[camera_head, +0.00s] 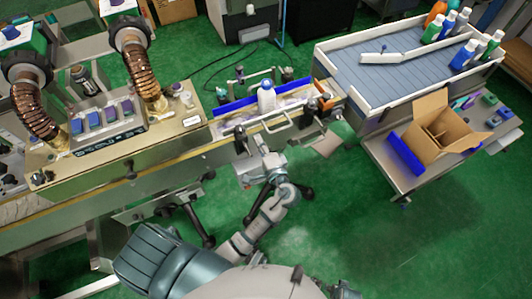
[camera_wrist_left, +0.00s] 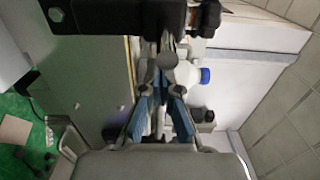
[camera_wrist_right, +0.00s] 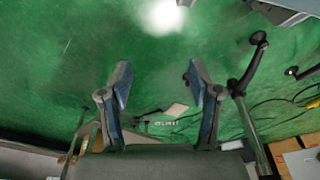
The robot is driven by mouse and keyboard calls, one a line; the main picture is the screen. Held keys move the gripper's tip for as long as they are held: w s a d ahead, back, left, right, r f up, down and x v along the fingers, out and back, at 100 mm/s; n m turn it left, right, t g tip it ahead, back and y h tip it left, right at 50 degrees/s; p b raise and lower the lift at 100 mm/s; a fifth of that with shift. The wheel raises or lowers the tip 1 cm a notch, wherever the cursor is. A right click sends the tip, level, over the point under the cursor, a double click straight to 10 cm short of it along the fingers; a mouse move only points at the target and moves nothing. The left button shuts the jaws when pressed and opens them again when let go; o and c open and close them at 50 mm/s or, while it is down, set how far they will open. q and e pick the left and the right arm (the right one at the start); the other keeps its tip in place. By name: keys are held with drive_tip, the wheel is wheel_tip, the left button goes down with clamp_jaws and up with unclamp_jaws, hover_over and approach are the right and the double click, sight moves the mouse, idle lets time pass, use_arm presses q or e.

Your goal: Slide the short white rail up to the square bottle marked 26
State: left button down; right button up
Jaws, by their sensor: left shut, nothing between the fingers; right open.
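A short white rail (camera_head: 381,57) lies on the grey slatted table at the upper right. A white bottle with a blue cap (camera_head: 266,95) stands upright on the conveyor, and it also shows in the left wrist view (camera_wrist_left: 190,73). I cannot read the number 26 on any bottle. My left gripper (camera_head: 262,146) is at the conveyor's near side, below the white bottle in the head view. In the left wrist view its fingers (camera_wrist_left: 160,98) are shut and empty, close beside the bottle. My right gripper (camera_wrist_right: 158,80) is open and empty over the green floor.
Several coloured bottles (camera_head: 460,52) stand at the right end of the slatted table (camera_head: 400,82). A blue rail (camera_head: 238,105) runs along the conveyor. An open cardboard box (camera_head: 440,132) sits on the lower shelf at right. The green floor (camera_head: 330,225) is clear in front.

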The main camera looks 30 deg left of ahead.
sight(249, 126)
use_arm(q)
drive_tip(key=x, duration=0.5)
drive_tip(key=shift+s, duration=0.15)
use_arm(e)
drive_tip(key=shift+a+f, duration=0.1)
drive_tip(key=shift+a, duration=0.05)
use_arm(q)
drive_tip(key=shift+w+a, duration=0.15)
drive_tip(key=shift+w, duration=0.05)
drive_tip(key=shift+x, duration=1.1)
drive_tip(key=shift+w+a, duration=0.15)
drive_tip(key=shift+a+f, duration=0.1)
drive_tip(key=shift+f, duration=0.05)
use_arm(e)
drive_tip(key=shift+d+f, duration=0.2)
drive_tip(key=shift+f, duration=0.1)
